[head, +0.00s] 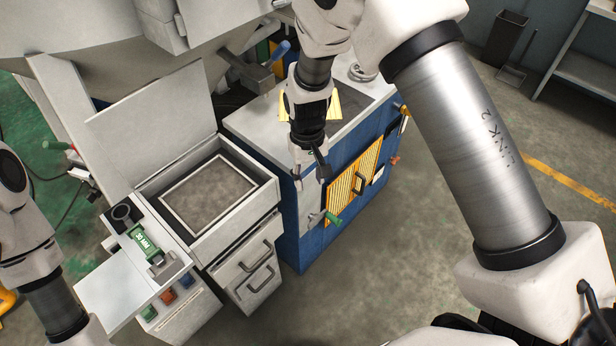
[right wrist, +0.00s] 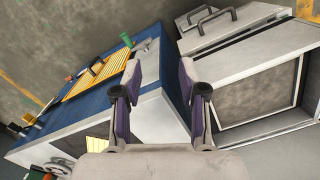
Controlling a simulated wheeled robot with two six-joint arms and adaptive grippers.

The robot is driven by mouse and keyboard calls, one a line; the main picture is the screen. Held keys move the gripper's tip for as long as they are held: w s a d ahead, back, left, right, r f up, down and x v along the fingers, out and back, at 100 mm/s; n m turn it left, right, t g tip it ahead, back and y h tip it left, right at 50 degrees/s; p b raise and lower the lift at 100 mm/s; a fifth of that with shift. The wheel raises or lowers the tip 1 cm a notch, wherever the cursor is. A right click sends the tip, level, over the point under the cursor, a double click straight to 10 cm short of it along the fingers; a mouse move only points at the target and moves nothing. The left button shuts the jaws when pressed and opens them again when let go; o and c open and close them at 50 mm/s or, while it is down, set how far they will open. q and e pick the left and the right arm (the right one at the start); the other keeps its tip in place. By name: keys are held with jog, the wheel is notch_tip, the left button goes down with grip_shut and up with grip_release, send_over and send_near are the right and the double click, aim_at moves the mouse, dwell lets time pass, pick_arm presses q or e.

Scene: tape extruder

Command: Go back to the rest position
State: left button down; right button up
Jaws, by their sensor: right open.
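My right gripper (head: 311,174) hangs fingers down in front of the near corner of the blue machine cabinet (head: 290,225). Its two fingers stand apart with nothing between them. In the right wrist view the open right gripper (right wrist: 160,78) shows over the cabinet's corner, with the grey bin to its right. I cannot tell whether a finger touches the cabinet. My left arm enters at the left edge of the head view, but its gripper is out of the picture.
The grey bin (head: 267,197) with a framed floor stands left of the cabinet. A yellow grille door (head: 352,188) with a dark handle and a green knob (head: 333,218) are on the cabinet's front. A green 30 MM block (head: 141,238) lies on the left ledge. Floor (head: 400,270) is clear at right.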

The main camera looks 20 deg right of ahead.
jog(key=s+d+f+g, duration=0.15)
jog(key=s+f, duration=0.35)
jog(key=s, duration=0.5)
jog(key=s+d+f, duration=0.2)
jog(key=s+f, duration=0.4)
jog(key=s, duration=0.4)
jog(key=s+d+f+g, duration=0.1)
jog(key=s+d+f, duration=0.1)
jog(key=s+f, duration=0.5)
jog(key=w+r+t, duration=0.1)
jog(key=r+t, duration=0.1)
jog(key=t, duration=0.1)
jog(key=shift+w+a+r+t, duration=0.15)
jog(key=shift+w+t, duration=0.1)
jog(key=shift+w, duration=0.15)
